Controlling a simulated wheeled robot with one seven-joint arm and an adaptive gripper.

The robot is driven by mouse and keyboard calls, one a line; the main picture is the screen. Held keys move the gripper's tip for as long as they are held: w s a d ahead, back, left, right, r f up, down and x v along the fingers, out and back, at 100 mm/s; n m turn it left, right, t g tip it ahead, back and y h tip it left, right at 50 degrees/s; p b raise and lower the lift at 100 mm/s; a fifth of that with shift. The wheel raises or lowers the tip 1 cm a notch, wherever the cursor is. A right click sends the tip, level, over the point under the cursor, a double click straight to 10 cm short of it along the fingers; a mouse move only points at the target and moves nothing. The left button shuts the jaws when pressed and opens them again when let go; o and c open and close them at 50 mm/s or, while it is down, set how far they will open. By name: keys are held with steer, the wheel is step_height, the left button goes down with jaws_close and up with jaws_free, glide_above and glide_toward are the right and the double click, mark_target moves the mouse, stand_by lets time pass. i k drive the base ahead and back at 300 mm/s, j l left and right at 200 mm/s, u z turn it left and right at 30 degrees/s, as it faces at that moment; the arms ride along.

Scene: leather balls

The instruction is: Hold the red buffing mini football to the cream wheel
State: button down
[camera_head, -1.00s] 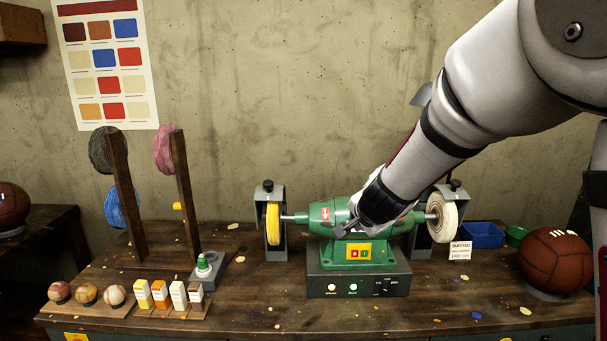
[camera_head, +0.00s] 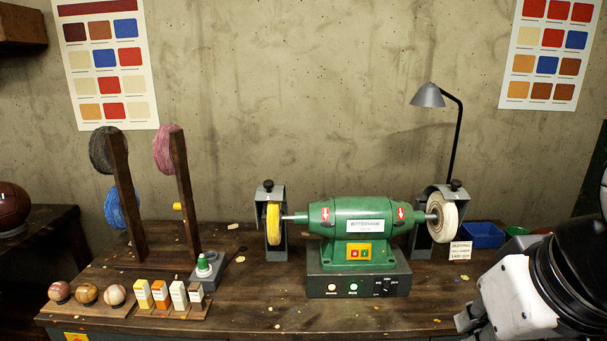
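The cream wheel (camera_head: 443,218) is on the right end of the green bench grinder (camera_head: 352,217), partly inside a grey guard. The red-brown football with white laces, seen earlier at the bench's right end, does not show now. My arm covers that spot. My gripper (camera_head: 466,319) is low at the right, in front of and below the cream wheel and apart from it. Its fingers are mostly hidden by my wrist, so I cannot tell whether it is open or shut, or holds the football.
A yellow wheel (camera_head: 273,223) is on the grinder's left end. A blue tray (camera_head: 483,235), a small sign (camera_head: 460,250) and a lamp (camera_head: 429,96) stand near the cream wheel. Small balls (camera_head: 87,294) and labelled blocks (camera_head: 178,294) sit front left. The bench front centre is mostly clear.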

mark_target(59, 291)
steer(key=u, duration=1.6)
